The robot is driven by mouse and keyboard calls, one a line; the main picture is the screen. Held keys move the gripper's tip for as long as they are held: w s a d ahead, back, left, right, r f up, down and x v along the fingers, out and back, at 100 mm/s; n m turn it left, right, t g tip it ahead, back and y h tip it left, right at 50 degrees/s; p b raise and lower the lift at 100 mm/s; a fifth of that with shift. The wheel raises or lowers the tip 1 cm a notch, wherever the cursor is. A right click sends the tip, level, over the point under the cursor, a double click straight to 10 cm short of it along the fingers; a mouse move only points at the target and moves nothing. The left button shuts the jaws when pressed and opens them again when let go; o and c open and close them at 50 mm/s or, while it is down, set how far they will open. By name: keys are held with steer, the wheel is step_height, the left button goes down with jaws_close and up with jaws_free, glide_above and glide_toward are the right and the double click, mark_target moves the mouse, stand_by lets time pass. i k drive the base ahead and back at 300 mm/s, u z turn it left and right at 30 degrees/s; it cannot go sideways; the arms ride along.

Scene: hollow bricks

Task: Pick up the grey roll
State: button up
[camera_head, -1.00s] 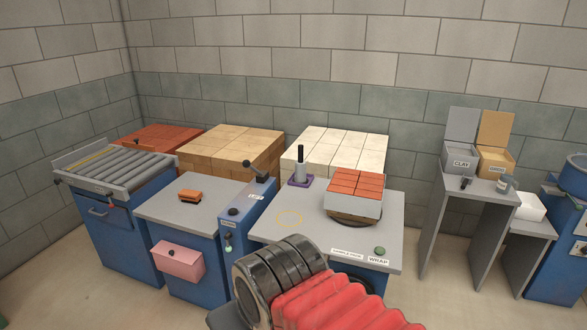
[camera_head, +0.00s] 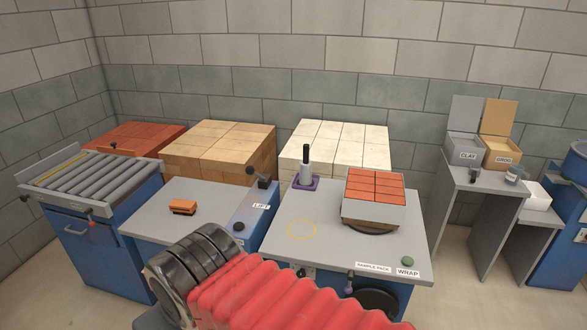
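A light grey roll (camera_head: 305,172) with a black handle on top stands upright in a purple holder (camera_head: 311,184), on the grey-topped table marked SAMPLE PACK and WRAP (camera_head: 330,259). My arm, with a red ribbed sleeve and black rings, crosses the bottom of the head view in front of this table. The fingers of my gripper do not show. The roll stands apart from my arm, farther back.
A lever (camera_head: 262,180) rises to the left. An orange block (camera_head: 183,206) lies on the left table.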

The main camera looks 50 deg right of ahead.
mark_target(306, 165)
steer(key=z, duration=0.2)
steer(key=i, duration=1)
steer(key=z, duration=0.4)
